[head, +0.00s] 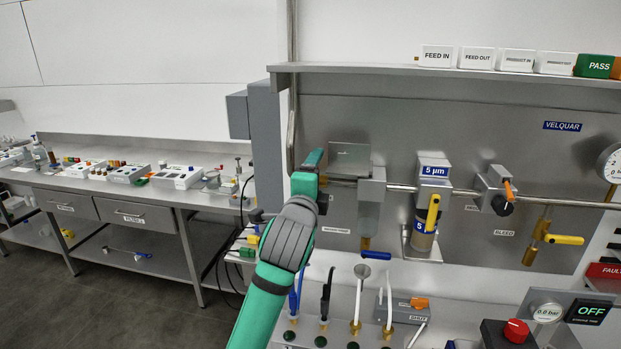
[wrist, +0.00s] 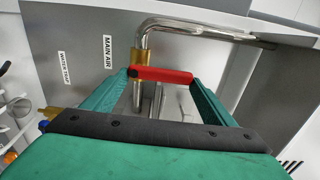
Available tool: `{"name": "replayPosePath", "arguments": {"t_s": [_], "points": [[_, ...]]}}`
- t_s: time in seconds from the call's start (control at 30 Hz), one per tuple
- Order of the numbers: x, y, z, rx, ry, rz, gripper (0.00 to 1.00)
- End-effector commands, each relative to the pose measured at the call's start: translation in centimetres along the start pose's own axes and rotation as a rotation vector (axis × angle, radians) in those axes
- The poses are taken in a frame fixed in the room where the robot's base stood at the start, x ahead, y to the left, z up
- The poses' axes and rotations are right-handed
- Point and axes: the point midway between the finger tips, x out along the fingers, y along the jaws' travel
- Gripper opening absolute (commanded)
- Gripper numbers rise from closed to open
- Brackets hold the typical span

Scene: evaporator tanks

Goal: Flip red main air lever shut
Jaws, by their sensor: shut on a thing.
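The red main air lever (wrist: 165,75) is in the wrist view, between my gripper's two green fingers. It sticks out to the right from a brass valve body (wrist: 140,57), crosswise to the pipe (wrist: 148,32) there. My gripper (wrist: 161,80) is shut on the lever, one finger at each end. A white "MAIN AIR" label (wrist: 107,52) is on the grey panel to the left. In the head view my gripper (head: 312,165) is at the panel's left edge, and the lever is hidden there.
The steel panel (head: 490,130) carries a filter with a yellow handle (head: 433,213), an orange-handled valve (head: 509,190) and a yellow bleed lever (head: 565,240). A grey column (head: 266,140) stands close left of my gripper. A shelf (head: 450,73) runs above. Floor at left is clear.

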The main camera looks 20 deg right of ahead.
Motion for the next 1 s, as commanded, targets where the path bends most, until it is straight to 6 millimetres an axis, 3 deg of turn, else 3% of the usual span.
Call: {"name": "replayPosePath", "arguments": {"t_s": [0.2,0.23,0.3,0.67,0.77,1.0], "points": [[0.0,0.1,0.0,0.003,0.000,0.003,0.38],[0.0,0.1,0.0,0.003,0.000,0.003,0.83],[0.0,0.1,-0.1,0.003,0.001,0.002,0.98],[-0.4,0.0,0.1,0.001,-0.001,0.001,0.98],[-1.4,0.0,0.1,0.002,-0.001,0.000,0.98],[-5.8,0.0,0.1,0.002,-0.002,-0.001,0.98]]}}
